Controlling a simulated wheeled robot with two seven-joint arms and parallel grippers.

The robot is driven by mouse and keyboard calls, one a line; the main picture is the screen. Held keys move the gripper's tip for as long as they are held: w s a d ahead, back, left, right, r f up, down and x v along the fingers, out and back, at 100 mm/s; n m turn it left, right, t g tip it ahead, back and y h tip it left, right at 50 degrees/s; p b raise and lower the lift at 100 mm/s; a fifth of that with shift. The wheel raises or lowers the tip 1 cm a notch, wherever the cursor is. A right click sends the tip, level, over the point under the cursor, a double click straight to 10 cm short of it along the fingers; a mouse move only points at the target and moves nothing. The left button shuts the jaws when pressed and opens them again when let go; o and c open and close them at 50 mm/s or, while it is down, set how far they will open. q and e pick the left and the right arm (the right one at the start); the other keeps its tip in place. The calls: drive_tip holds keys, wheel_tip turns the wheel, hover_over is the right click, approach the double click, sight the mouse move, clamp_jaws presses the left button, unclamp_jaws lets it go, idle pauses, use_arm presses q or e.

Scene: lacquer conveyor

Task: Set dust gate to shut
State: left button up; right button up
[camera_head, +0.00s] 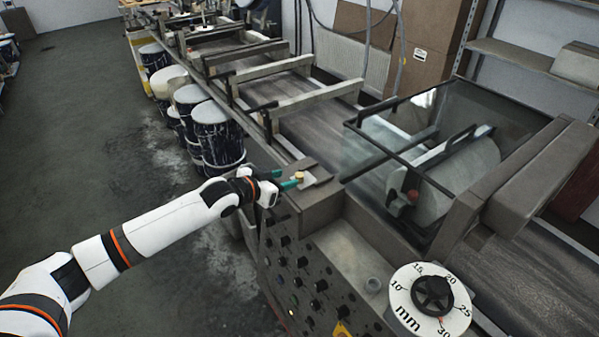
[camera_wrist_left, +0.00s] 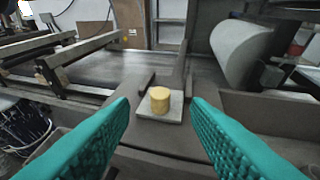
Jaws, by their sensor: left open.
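A small grey plate (camera_wrist_left: 147,112) with a short yellow cylindrical knob (camera_wrist_left: 159,99) lies on the machine's edge; I take it to be the dust gate. In the head view the knob (camera_head: 299,175) shows small, just beyond my left gripper (camera_head: 289,179). The left gripper's teal fingers are open and empty. In the left wrist view the knob stands upright between and beyond the two fingertips, apart from both. I cannot tell from its looks whether the gate is open or shut. My right gripper is not in view.
A glass-covered roller (camera_head: 455,180) stands right of the knob. A control panel (camera_head: 305,285) and a round mm dial (camera_head: 430,298) are nearer. The conveyor (camera_head: 315,130) with crossbars runs away behind. Paint-stained drums (camera_head: 217,135) stand left; the floor beyond is clear.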

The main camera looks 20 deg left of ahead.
sight(298, 175)
use_arm(q)
drive_tip(key=x, duration=0.7)
drive_tip(key=shift+w+f+p, duration=0.15)
drive_tip(key=shift+p, duration=0.25)
drive_tip(key=shift+c, duration=0.2)
clamp_jaws()
